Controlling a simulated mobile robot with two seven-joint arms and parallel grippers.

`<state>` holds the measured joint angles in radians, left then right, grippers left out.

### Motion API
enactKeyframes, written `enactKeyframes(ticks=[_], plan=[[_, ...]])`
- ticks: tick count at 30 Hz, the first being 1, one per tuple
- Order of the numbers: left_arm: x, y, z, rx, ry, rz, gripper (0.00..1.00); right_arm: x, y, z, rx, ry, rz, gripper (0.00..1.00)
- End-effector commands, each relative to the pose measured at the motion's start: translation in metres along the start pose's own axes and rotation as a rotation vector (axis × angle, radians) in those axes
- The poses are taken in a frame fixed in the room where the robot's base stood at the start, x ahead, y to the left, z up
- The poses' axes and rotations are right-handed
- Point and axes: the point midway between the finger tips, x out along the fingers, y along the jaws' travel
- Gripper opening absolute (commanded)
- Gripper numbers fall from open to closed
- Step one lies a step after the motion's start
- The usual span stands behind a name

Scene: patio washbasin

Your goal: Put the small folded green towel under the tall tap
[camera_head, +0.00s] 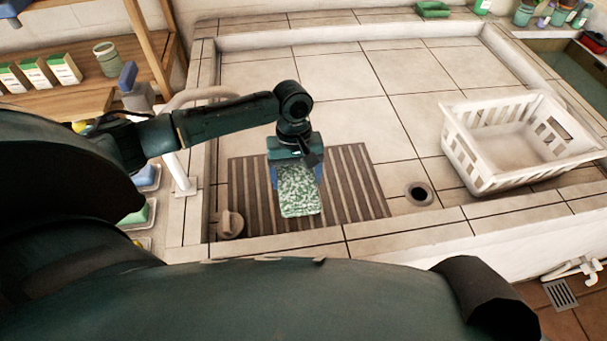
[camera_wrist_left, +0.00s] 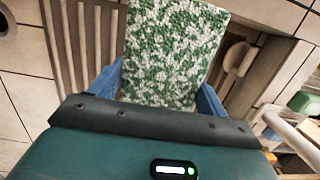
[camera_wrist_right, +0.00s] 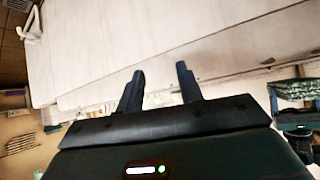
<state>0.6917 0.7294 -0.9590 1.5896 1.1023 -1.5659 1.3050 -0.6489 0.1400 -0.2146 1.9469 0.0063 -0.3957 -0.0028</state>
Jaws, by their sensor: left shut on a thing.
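The small folded green towel (camera_head: 298,190), speckled green and white, is held by my left gripper (camera_head: 296,160). It hangs over the brown slatted mat (camera_head: 358,185) in the basin; I cannot tell whether it touches the mat. In the left wrist view the towel (camera_wrist_left: 172,45) sits between the blue fingers of my left gripper (camera_wrist_left: 158,92). The tall tap (camera_head: 183,172) appears to be the pale post on the left rim, with a curved spout partly hidden behind my left arm. My right gripper (camera_wrist_right: 160,85) is open and empty, before the pale basin wall.
A white slotted crate (camera_head: 478,175) stands at the right of the basin, near a round drain (camera_head: 419,193). A beige round object (camera_head: 230,223) is at the mat's front left corner. Soap dishes line the left outside. The tiled basin floor behind the mat is clear.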

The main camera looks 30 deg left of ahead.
Motion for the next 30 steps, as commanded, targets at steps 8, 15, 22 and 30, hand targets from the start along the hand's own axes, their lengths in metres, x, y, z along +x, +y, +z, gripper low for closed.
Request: enactKeyframes(ticks=[8,15,22,30], plan=[[0.019,-0.001,-0.003,-0.013,-0.002,-0.001,0.47,0.001,0.001,0.001,-0.001,-0.001,0.002,0.36],[0.059,-0.001,-0.010,-0.011,0.002,0.000,0.47,0.015,-0.002,0.007,-0.001,0.051,-0.011,0.36],[0.066,-0.001,-0.011,-0.010,0.002,0.001,0.47,0.017,-0.008,0.003,-0.008,0.082,-0.030,0.36],[0.098,-0.001,-0.016,-0.010,0.003,0.001,0.47,0.033,-0.017,0.012,-0.008,0.137,-0.062,0.36]])
